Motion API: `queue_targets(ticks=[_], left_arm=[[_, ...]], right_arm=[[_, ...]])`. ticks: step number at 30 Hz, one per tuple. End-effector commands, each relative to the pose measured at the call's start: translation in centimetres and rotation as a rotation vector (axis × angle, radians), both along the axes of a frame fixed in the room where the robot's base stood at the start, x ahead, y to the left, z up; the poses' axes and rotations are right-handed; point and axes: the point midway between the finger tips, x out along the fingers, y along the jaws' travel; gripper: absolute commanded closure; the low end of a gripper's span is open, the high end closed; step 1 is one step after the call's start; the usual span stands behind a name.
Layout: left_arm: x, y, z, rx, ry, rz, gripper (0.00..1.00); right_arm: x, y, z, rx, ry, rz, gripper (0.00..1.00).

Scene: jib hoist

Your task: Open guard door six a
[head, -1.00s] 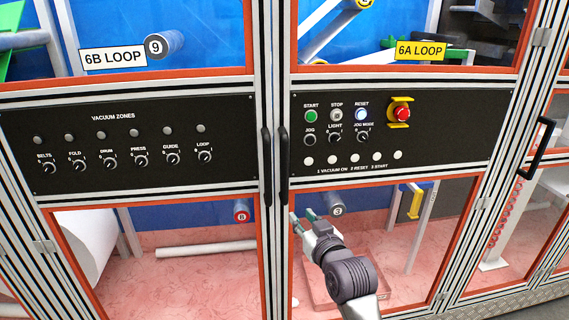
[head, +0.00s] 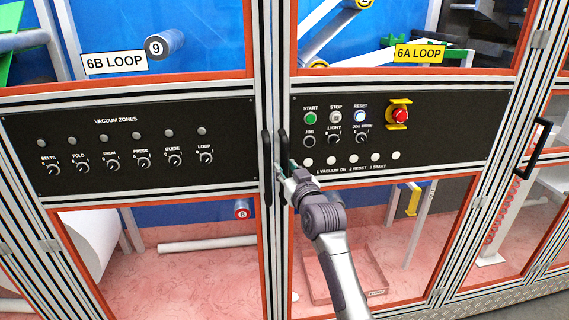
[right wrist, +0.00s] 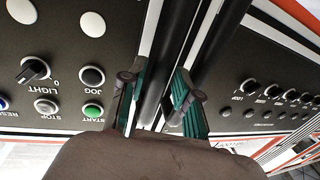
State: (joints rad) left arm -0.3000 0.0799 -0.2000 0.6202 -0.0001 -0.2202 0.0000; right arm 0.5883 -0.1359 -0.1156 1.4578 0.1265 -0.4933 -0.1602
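Guard door 6A is the right-hand door, with a yellow "6A LOOP" label (head: 420,53). Its upright black handle (head: 283,148) is on the door's left edge, and the door looks closed. My right gripper (head: 286,175) is at the lower part of this handle. In the right wrist view the gripper (right wrist: 158,95) is open, its teal-padded fingers on either side of the 6A handle (right wrist: 168,55). I cannot tell whether either finger touches the bar. My left gripper is not in view.
The 6B door's handle (head: 267,165) stands close beside, on the left; it also shows in the right wrist view (right wrist: 212,50). A control panel (head: 450,130) with buttons and a red stop knob (head: 400,116) is to the right. Another door handle (head: 535,148) is farther right.

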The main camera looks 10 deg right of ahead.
Motion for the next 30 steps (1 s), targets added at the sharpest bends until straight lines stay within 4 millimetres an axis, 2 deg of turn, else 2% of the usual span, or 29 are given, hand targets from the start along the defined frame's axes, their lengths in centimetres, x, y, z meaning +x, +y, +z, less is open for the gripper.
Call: queue_targets(ticks=[6,15,17,21,30], left_arm=[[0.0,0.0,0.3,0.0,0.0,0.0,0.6],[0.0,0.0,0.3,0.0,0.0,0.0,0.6],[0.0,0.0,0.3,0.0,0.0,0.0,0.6],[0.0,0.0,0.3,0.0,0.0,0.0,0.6],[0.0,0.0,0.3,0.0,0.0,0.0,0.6]], right_arm=[[1.4,0.3,0.0,0.001,0.0,0.0,0.68],[1.6,0.4,0.0,0.001,0.0,0.0,0.68],[1.5,0.4,0.0,0.001,0.0,0.0,0.76],[1.5,0.4,0.0,0.001,0.0,0.0,1.0],[1.5,0.3,-0.1,0.001,0.001,0.0,1.0]])
